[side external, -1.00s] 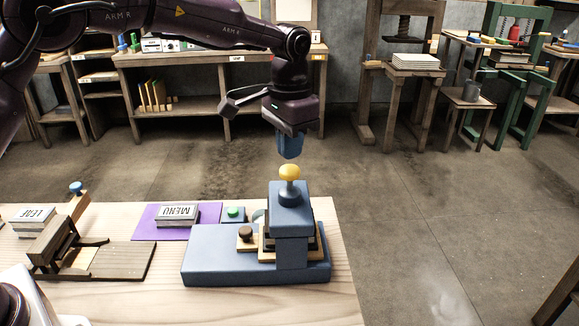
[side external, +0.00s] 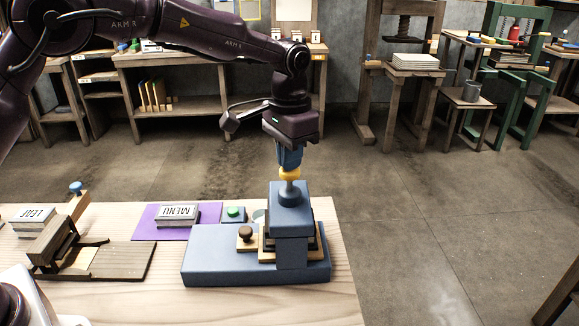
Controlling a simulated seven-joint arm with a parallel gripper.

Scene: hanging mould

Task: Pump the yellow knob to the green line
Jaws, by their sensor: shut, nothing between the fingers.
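The yellow knob (side external: 290,174) sits on a short stem on top of the blue press (side external: 292,208), at the right end of the table. My gripper (side external: 289,163) is directly above it, pointing down, with its blue fingers shut and their tips at the top of the knob. They look to be touching the knob, and they cover its upper part. No green line can be made out in this view. A green button (side external: 233,212) is on a small blue block behind the press base.
A block marked MENU (side external: 177,211) lies on a purple mat (side external: 148,222) left of the press. A brown wooden device (side external: 62,246) and a block marked LEAF (side external: 32,215) are farther left. The table's right edge is close to the press.

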